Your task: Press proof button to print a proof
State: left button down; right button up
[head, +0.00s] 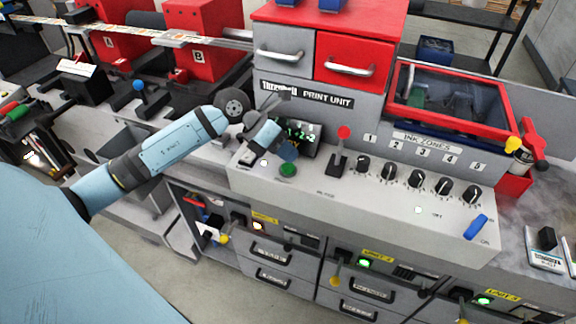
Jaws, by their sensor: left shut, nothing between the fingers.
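The Print Unit's sloped light panel (330,190) carries a round green button (288,170) below a small lit display (305,132). No readable label shows which control is the proof button. My left gripper (287,152) is over the panel's left end, in front of the display, with its tip just above the green button in the picture. It looks shut and empty. I cannot tell whether it touches the button. The hand hides part of the display and panel. My right gripper is out of view.
Right of the button stand a red-knobbed lever (343,133), several black ink-zone knobs (415,179) and a blue switch handle (476,227). Drawers (269,250) lie below. A red-framed windowed box (450,100) stands behind the knobs.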

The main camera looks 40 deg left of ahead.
aim_at(287, 165)
pick_arm(q)
jog(key=shift+f, duration=0.15)
jog(key=shift+f+b, duration=0.3)
jog(key=shift+b, duration=0.1)
jog(key=shift+f+b, duration=0.45)
jog(key=shift+f, duration=0.05)
dwell(0.5)
dwell(0.4)
jog(key=shift+r+p, duration=0.55)
jog(key=shift+r, duration=0.4)
jog(key=shift+r, duration=0.1)
jog(key=shift+r+p, duration=1.4)
jog(key=shift+r, duration=1.05)
